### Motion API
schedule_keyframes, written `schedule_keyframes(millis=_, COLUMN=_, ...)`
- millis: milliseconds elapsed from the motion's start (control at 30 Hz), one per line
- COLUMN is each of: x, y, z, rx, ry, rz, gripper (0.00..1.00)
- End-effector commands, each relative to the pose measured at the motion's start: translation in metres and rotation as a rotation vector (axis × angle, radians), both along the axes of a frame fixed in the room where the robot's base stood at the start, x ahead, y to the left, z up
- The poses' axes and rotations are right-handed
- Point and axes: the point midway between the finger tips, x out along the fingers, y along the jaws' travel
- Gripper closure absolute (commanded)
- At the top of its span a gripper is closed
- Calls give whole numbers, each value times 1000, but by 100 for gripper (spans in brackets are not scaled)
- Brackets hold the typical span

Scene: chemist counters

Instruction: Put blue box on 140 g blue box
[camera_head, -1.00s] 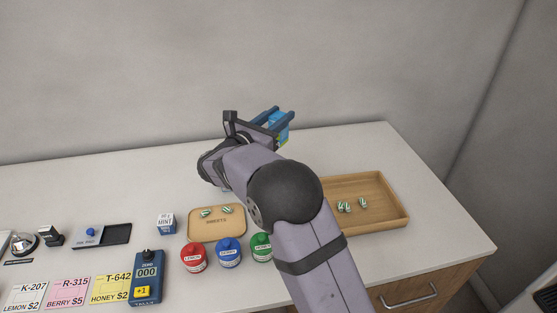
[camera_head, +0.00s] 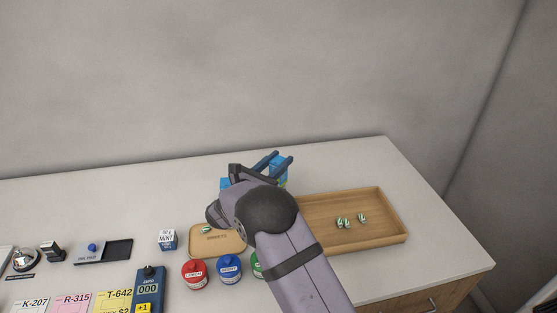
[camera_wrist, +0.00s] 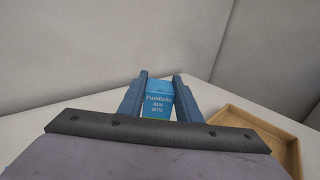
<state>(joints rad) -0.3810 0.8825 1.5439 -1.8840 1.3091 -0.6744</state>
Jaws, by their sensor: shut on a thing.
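My gripper (camera_head: 283,157) is shut on a blue box (camera_head: 280,170) over the back part of the counter. In the wrist view the box (camera_wrist: 158,98) stands upright between both fingers, with pale print on its face and a yellow-green strip at its bottom. I cannot tell from these views whether its underside touches anything. Another blue thing (camera_head: 225,183) shows just left of my wrist, mostly hidden by the arm. I cannot read a weight on it, so I cannot tell whether it is the 140 g blue box.
A wooden tray (camera_head: 395,237) with several striped sweets lies to the right. A tan mat (camera_head: 212,243), a small mint box (camera_head: 168,240), a red jar (camera_head: 194,274) and a blue jar (camera_head: 229,268) stand in front. The counter's back right is clear.

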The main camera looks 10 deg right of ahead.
Motion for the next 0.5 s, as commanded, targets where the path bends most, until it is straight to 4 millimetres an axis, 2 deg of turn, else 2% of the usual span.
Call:
schedule_keyframes(millis=400, x=0, y=0, z=-5, rx=0, ry=-1, rz=0, gripper=96)
schedule_keyframes(millis=433, x=0, y=0, z=-5, rx=0, ry=-1, rz=0, gripper=67)
schedule_keyframes(millis=500, x=0, y=0, z=-4, rx=1, ry=-1, rz=0, gripper=50)
